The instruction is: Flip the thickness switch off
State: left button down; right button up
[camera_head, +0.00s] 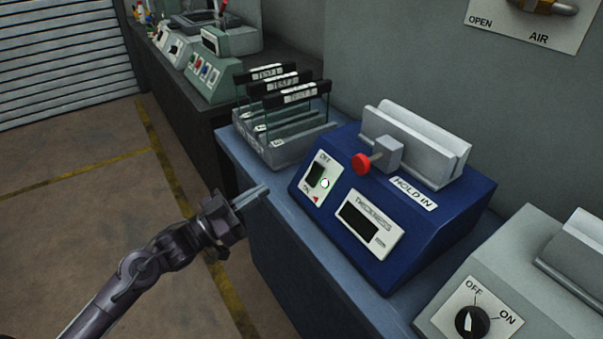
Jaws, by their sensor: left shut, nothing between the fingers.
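The thickness device is a blue sloped box (440,225) on the bench. Its white switch plate (326,198) reads OFF at the top and ON at the bottom. I cannot tell which way the rocker is tipped. A dark display (367,224) is to the right of the plate. My left gripper (266,188) is shut and empty, left of the switch and apart from it. My right gripper is not in view.
A rack of glass plates (280,130) stands behind the box. A grey device with a rotary knob (472,322) is at the lower right. Open floor (80,220) lies left of the bench.

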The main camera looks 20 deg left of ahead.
aim_at(317, 163)
pick_arm(q)
jog(key=shift+w+d+r+p, duration=0.1)
jog(key=shift+w+d+p, duration=0.15)
jog(key=shift+w+d, duration=1.1)
jog(key=shift+w+d+f+p, duration=0.1)
jog(key=shift+w+d+p, duration=0.1)
jog(key=shift+w+d, duration=1.1)
jog(key=shift+w+d+r+p, duration=0.1)
jog(key=shift+w+d+p, duration=0.15)
jog(key=shift+w+d, duration=1.05)
jog(key=shift+w+a, duration=0.45)
jog(key=shift+a, duration=0.05)
